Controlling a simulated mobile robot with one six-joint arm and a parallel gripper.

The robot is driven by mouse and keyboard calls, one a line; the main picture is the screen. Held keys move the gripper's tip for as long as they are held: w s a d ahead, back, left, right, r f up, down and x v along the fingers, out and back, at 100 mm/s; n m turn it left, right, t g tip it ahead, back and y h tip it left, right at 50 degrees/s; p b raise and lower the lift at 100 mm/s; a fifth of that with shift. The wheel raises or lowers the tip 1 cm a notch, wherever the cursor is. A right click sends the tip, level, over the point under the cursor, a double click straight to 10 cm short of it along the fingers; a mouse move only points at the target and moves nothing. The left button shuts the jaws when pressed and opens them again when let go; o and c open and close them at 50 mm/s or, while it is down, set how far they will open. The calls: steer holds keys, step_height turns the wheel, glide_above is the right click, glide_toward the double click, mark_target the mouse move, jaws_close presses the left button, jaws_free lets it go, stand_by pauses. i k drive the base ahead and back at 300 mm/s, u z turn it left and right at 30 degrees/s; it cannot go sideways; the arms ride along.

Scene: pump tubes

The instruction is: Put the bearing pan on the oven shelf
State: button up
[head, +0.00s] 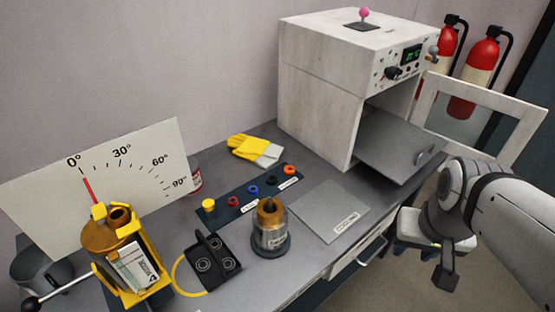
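My gripper (447,272) points down at the right, off the bench's front edge and far from the pan. Its fingers overlap from this side, so I cannot tell its opening.
The open oven door (480,115) reaches out at the right, near my arm. A copper-topped cylinder (270,232) stands right of the pan. A labelled grey plate (322,212) lies clear. A yellow tilting fixture (155,265) is at left. Yellow gloves (255,149) lie behind.

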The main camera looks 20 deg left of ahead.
mark_target(378, 146)
steer(key=z, duration=0.25)
steer(key=k, duration=1.6)
steer(key=u, duration=0.35)
steer(key=i, duration=1)
steer(key=u, duration=0.05)
